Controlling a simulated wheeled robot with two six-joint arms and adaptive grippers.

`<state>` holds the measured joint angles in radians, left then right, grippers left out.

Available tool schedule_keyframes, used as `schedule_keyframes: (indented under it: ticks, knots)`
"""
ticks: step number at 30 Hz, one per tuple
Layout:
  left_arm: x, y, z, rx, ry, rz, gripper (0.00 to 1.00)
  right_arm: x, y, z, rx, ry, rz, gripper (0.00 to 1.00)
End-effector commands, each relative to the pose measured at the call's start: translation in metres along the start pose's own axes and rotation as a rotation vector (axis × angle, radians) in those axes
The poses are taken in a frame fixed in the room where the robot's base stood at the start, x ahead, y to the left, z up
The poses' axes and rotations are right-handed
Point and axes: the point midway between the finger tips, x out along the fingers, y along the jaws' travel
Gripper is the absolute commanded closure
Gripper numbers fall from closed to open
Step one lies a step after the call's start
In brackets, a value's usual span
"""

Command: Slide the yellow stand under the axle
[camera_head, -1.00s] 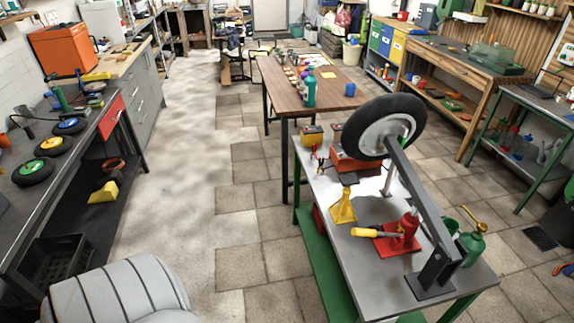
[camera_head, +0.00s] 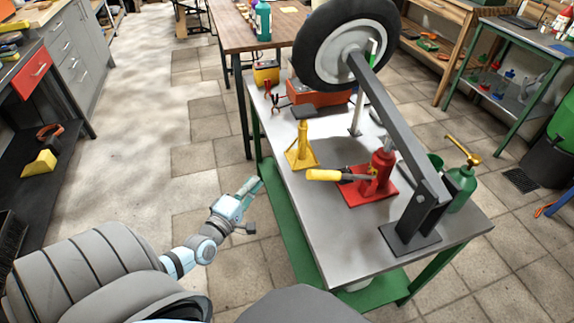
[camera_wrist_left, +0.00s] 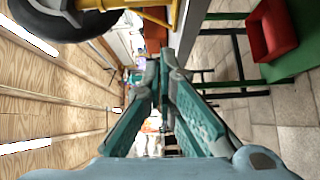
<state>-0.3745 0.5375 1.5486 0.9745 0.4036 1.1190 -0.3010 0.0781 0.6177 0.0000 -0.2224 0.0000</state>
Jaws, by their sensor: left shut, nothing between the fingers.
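The yellow stand (camera_head: 302,152) is upright on the grey-topped bench (camera_head: 335,245), near its left edge, with a dark flat top. A yellow frame (camera_wrist_left: 158,14), probably the stand, is cut off at the top of the left wrist view. The wheel (camera_head: 304,62) hangs at the raised end of a dark arm (camera_head: 392,125), above and behind the stand; the axle shows only at the wheel's hub (camera_head: 347,62). My left gripper (camera_head: 256,184) is shut and empty, left of the bench and apart from the stand. It also shows in the left wrist view (camera_wrist_left: 164,62).
A red jack (camera_head: 381,172) with a yellow handle (camera_head: 323,175) stands right of the stand. A red toolbox (camera_head: 318,94) and yellow battery (camera_head: 266,73) sit behind. Bare benchtop lies in front of the jack.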

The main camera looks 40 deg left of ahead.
Motion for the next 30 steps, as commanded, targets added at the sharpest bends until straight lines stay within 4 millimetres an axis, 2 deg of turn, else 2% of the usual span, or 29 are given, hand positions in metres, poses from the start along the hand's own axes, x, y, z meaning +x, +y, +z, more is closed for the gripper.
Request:
schedule_keyframes:
  ticks: [1,3,6,8,13,18,24,30]
  knots:
    - [0.008,0.006,0.000,-0.041,0.000,0.027,1.00,0.006,-0.001,0.005,0.000,-0.008,-0.001,0.60]
    - [0.018,0.013,0.000,-0.062,0.002,0.037,1.00,0.004,-0.001,0.012,-0.001,-0.018,-0.001,0.60]
    - [0.035,0.014,0.001,-0.060,0.003,0.033,1.00,0.005,-0.001,0.016,-0.001,-0.023,-0.001,0.60]
    - [0.048,0.014,0.001,-0.059,0.003,0.032,1.00,0.009,-0.001,0.013,-0.001,-0.016,0.000,0.60]
    - [0.086,0.012,0.002,-0.057,0.003,0.028,1.00,0.024,-0.001,-0.011,0.000,0.026,0.001,0.60]
    - [0.119,0.013,0.006,-0.059,0.003,0.025,1.00,0.037,-0.002,-0.007,0.000,0.019,0.001,0.60]
    - [0.138,0.017,0.025,-0.058,0.002,0.025,1.00,0.035,-0.001,0.005,-0.001,-0.001,0.002,0.60]
    - [0.142,0.017,0.030,-0.054,0.002,0.023,1.00,0.035,0.000,0.004,-0.001,0.001,0.003,0.60]
